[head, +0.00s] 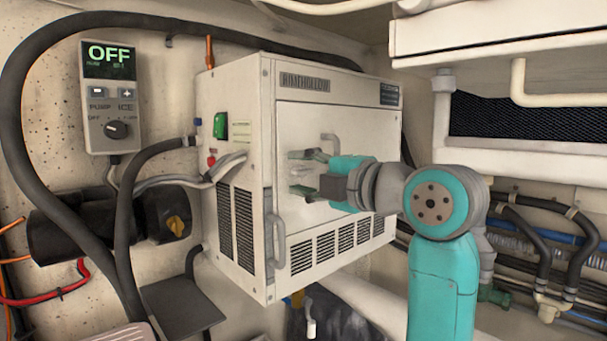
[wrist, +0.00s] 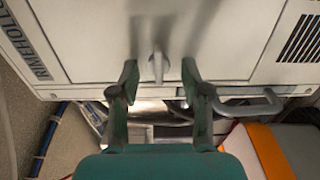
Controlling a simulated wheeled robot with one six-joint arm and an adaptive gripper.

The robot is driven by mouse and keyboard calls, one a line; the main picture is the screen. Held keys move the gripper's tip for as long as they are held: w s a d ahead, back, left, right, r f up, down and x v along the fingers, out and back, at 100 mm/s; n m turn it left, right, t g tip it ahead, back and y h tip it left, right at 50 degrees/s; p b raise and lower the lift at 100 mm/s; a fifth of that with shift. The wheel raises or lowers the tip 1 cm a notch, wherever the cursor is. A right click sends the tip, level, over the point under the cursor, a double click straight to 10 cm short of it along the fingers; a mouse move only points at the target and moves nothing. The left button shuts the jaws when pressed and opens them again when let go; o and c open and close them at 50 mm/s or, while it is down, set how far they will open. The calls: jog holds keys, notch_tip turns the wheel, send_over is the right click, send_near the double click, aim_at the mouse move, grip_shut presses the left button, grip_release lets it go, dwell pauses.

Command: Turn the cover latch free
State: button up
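The cover (head: 335,185) is the white front panel of the box-shaped ice unit (head: 235,140). The cover latch (head: 331,139) is a small light-grey lever on that panel, partly hidden by my gripper in the head view. In the wrist view the latch (wrist: 157,66) stands between my fingertips, with a visible gap on each side. My gripper (head: 299,172) is in front of the cover, and its two fingers show spread apart in the wrist view (wrist: 159,70). It is open and holds nothing. Whether any fingertip touches the panel I cannot tell.
A grey bar handle (head: 272,238) stands out at the unit's lower left front edge; it also shows in the wrist view (wrist: 250,103). A control box (head: 110,85) reading OFF hangs at left among thick black hoses. A white shelf-like housing (head: 500,45) overhangs at upper right.

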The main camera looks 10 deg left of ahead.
jog(key=v, duration=1.2)
